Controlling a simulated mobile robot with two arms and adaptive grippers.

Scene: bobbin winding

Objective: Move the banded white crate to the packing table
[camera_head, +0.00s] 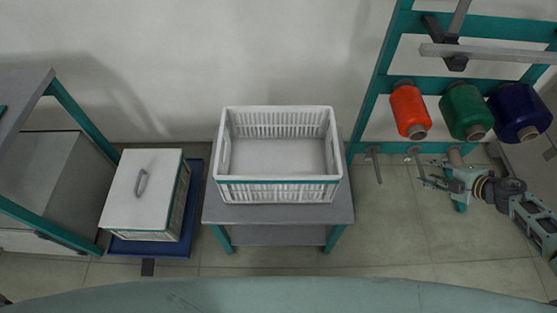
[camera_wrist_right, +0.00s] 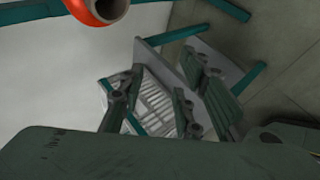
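A white slatted crate (camera_head: 278,193), open and empty, with a thin teal band around it, stands upright on a small grey table (camera_head: 278,214) with teal legs in the middle of the head view. Part of the crate shows between my fingers in the right wrist view (camera_wrist_right: 157,98). My right gripper (camera_head: 424,168) is open and empty, well to the right of the crate and below the spools. My left gripper is not in view. I cannot tell which table is the packing table.
A lidded white box (camera_head: 143,192) sits on a blue base (camera_head: 150,247) at left. Beside it is a teal-framed bench (camera_head: 83,118). A rack (camera_head: 380,75) holds red (camera_head: 408,108), green (camera_head: 463,109) and blue (camera_head: 517,110) spools. Floor (camera_head: 395,235) right of the small table is clear.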

